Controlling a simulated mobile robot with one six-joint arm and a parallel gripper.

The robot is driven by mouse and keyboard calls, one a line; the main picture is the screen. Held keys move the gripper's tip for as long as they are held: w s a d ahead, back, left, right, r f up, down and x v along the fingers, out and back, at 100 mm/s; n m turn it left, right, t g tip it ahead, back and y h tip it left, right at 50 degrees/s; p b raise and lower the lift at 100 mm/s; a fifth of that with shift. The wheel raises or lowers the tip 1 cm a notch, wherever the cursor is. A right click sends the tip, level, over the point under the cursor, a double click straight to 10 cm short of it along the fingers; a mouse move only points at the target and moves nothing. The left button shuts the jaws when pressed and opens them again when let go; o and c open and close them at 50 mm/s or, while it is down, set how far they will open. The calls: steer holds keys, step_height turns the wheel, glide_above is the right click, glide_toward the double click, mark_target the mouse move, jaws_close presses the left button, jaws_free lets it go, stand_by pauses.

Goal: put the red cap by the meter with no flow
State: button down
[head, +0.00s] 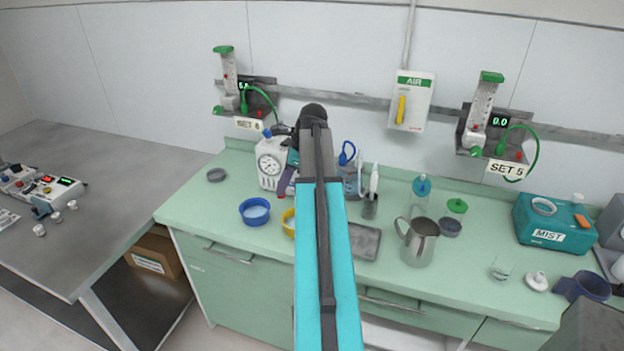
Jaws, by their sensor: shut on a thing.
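My gripper (286,180) is mostly hidden behind my arm, in front of a white machine with a round dial (270,163). It points down and seems shut on a small dark red thing (281,195), likely the red cap; little of it shows. Two flow meters hang on the wall rail. The left meter (229,78) has a label that looks like SET 6, and its display (244,86) is too small to read surely. The right meter (481,108), labelled SET 5, has a display (501,121) reading 0.0. Each has a green top and green hose.
The green counter (190,207) holds a blue bowl (255,211), a yellow ring (289,222), a steel jug (418,243), a grey tray (364,242) and a teal MIST box (552,224). An AIR box (410,100) is on the wall. A grey table (95,235) stands left.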

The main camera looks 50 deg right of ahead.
steer(key=w+a+n, duration=0.1)
steer(key=w+a, duration=0.1)
steer(key=a, duration=0.2)
steer(key=w+a+f+n+y, duration=0.1)
steer(key=w+a+n, duration=0.1)
steer(key=w+a, duration=0.1)
steer(key=w+a+n+g, duration=0.1)
steer(key=w+a+n, duration=0.1)
steer(key=a, duration=0.2)
steer(key=shift+w+a+f+b, duration=0.25)
steer(key=shift+a+f+b, duration=0.05)
steer(key=shift+a+b, duration=0.1)
steer(key=w+a+f+n+g+b, duration=0.1)
steer(key=a+n, duration=0.6)
steer(key=a, duration=1)
steer(key=w+a+f+n+g+b, duration=0.1)
steer(key=w+a+n+g, duration=0.3)
steer(key=a, duration=1.3)
steer(key=w+f+n, duration=0.1)
steer(key=n, duration=0.1)
steer(key=shift+a+n, duration=0.2)
steer(key=shift+n, duration=0.2)
